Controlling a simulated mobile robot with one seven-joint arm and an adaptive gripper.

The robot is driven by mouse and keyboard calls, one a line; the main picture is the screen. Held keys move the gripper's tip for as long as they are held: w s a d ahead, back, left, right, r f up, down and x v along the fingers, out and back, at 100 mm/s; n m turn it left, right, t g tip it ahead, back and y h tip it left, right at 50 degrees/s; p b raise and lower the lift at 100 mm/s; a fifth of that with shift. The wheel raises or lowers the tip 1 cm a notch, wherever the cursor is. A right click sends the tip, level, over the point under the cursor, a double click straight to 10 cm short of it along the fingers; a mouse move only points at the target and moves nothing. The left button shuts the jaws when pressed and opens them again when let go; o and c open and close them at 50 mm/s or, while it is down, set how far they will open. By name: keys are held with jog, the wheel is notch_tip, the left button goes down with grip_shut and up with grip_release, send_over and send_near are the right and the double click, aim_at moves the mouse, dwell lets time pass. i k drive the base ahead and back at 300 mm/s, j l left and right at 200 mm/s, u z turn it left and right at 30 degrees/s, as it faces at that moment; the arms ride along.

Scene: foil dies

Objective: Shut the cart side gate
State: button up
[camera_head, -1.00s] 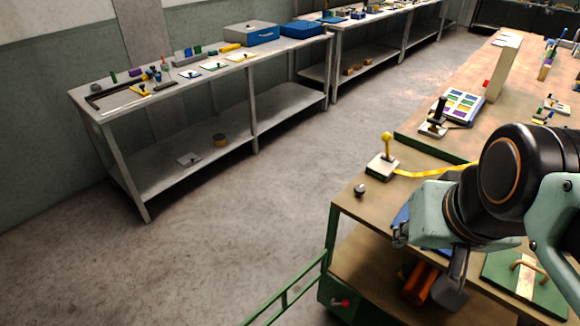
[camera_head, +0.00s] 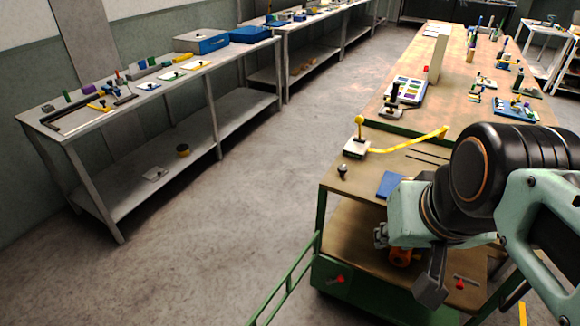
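The cart (camera_head: 333,200) has a wooden top, a lower shelf and a green frame. Its side gate (camera_head: 290,282) is a green rail frame that slants out from the cart's near left corner toward the bottom edge, where it is cut off. The gate stands open, angled away from the cart. A red knob (camera_head: 339,279) sits on the green panel beside it. My gripper (camera_head: 405,262) hangs in front of the cart, right of the gate and apart from it. Its fingers are partly hidden, and I see nothing clearly held.
A yellow-knobbed lever (camera_head: 360,128) with a yellow strip stands on the cart top, near a small dark knob (camera_head: 342,171) and a blue plate (camera_head: 390,184). An orange object (camera_head: 401,257) lies on the lower shelf. A grey bench (camera_head: 110,190) stands left. Floor between is clear.

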aim_at(286, 277)
jog(key=k+j+z, duration=0.2)
jog(key=j, duration=0.15)
jog(key=k+j+z, duration=0.4)
jog(key=j, duration=0.2)
jog(key=j+z, duration=0.15)
jog(key=j, duration=0.3)
jog(key=k+j+z, duration=0.15)
jog(key=j, duration=0.2)
jog(key=j+z, duration=0.15)
jog(key=j, duration=0.25)
jog(key=j+z, duration=0.2)
jog(key=j, duration=0.55)
jog(key=k, duration=0.05)
